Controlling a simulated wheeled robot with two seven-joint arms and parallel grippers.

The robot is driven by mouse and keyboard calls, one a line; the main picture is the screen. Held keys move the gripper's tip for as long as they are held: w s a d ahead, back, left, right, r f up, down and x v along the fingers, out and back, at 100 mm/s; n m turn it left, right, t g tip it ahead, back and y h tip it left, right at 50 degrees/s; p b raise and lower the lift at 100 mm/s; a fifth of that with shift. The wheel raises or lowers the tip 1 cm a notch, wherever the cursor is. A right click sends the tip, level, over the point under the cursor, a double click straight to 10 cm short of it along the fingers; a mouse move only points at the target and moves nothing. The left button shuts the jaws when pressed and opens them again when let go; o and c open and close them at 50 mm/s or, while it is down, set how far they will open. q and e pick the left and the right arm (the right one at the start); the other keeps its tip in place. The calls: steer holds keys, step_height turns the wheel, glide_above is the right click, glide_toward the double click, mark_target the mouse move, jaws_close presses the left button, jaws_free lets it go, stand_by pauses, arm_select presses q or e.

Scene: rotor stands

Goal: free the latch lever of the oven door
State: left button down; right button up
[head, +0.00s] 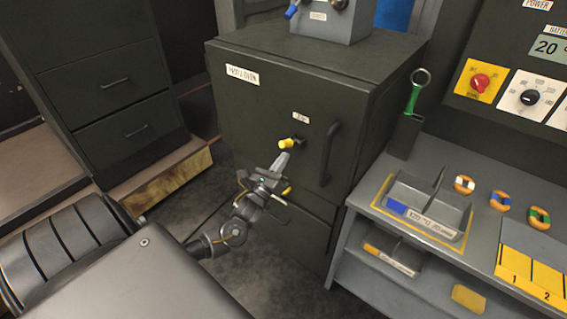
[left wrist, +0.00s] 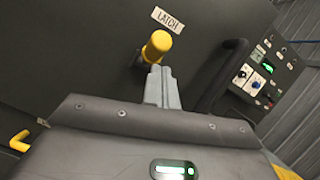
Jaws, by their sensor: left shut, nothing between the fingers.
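The oven (head: 265,100) is a dark cabinet with a door, a black door handle (head: 330,153) and a small label above the latch. The yellow latch lever (head: 292,143) sticks out of the door, left of the handle. It also shows in the left wrist view (left wrist: 157,44), below the LATCH label (left wrist: 168,19). My left gripper (head: 282,161) is shut and empty, its fingertips just below the lever. In the left wrist view the fingertips (left wrist: 158,76) come up to the lever's underside; I cannot tell whether they touch it. My right gripper is not in view.
A grey bench (head: 375,200) right of the oven holds a divided tray (head: 458,222), several coloured rings and a stand with a green-handled tool (head: 413,97). A drawer cabinet (head: 105,85) stands at the left. Open floor lies before the oven.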

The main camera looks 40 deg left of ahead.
arm_select(q)
steer(key=s+d+b, duration=0.1)
steer(key=s+b, duration=0.1)
steer(key=s, duration=0.9)
steer(key=shift+d, duration=0.35)
